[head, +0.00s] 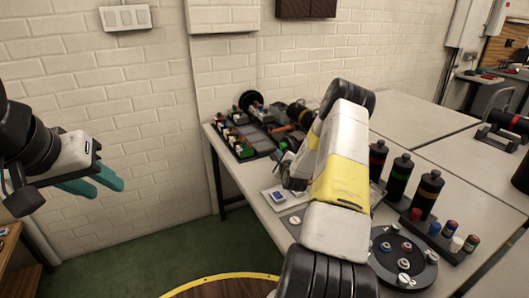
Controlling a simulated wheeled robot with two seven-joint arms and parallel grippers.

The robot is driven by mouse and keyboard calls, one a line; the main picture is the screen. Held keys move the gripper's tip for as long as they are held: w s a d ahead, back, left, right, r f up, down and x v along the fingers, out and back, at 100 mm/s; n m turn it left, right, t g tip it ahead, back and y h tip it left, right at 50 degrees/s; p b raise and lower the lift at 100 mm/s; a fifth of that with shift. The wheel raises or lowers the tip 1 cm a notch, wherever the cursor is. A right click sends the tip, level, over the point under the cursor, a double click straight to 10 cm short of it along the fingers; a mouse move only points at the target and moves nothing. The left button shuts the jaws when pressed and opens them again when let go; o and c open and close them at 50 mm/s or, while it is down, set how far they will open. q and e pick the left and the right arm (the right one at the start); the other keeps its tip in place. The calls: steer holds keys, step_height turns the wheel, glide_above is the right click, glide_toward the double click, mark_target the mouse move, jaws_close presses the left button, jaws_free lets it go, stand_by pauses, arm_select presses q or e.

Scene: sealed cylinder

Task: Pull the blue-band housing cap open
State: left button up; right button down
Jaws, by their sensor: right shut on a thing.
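My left gripper (108,188) hangs at the far left, away from the table, with its teal fingers apart and nothing between them. My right arm crosses the middle of the head view and bends down over the table. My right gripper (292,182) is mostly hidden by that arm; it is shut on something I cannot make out. I cannot identify a blue-band housing or its cap.
A white plate with a blue square (277,196) lies near the table's left edge. A tray of small parts (239,145) is at the back left. A round dark tray (420,272) and a rack of coloured caps (450,245) are at the right.

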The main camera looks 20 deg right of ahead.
steer(key=shift+s+a+f, duration=0.1)
steer(key=shift+a+f, duration=0.05)
steer(key=shift+f, duration=0.05)
stand_by(0.4)
steer(key=a, duration=0.5)
steer(key=s+a, duration=0.1)
steer(key=a, duration=0.4)
steer(key=s+a, duration=0.1)
steer(key=a, duration=0.4)
steer(key=shift+s+a+f, duration=0.1)
steer(key=shift+s+a, duration=0.05)
steer(key=shift+a, duration=0.25)
steer(key=c, duration=1.8)
jaws_free()
steer(key=shift+o, duration=0.2)
steer(key=shift+r, duration=0.2)
steer(key=v, duration=0.7)
steer(key=shift+s, duration=0.35)
